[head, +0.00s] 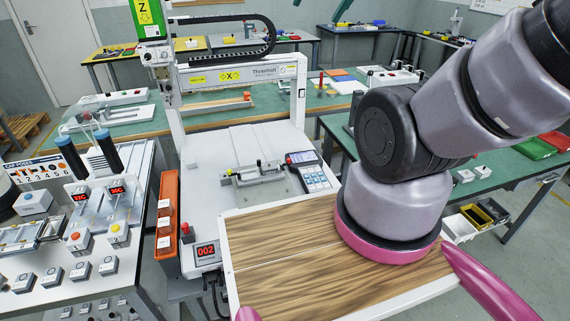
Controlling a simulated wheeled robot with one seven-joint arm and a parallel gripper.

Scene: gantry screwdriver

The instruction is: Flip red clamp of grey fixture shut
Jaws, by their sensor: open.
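The grey fixture (262,178) sits on the light bed of the gantry machine, in the middle of the head view. It is a low, long metal piece. A small red part (289,160), which looks like the red clamp, stands out at its right end. It is too small to tell whether it is open or shut. My arm fills the right side of the view, well apart from the fixture. My gripper is not in view.
The gantry's white frame (168,95) rises behind and left of the fixture. A keypad unit (313,175) stands close to the fixture's right. The bed's left part is clear.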

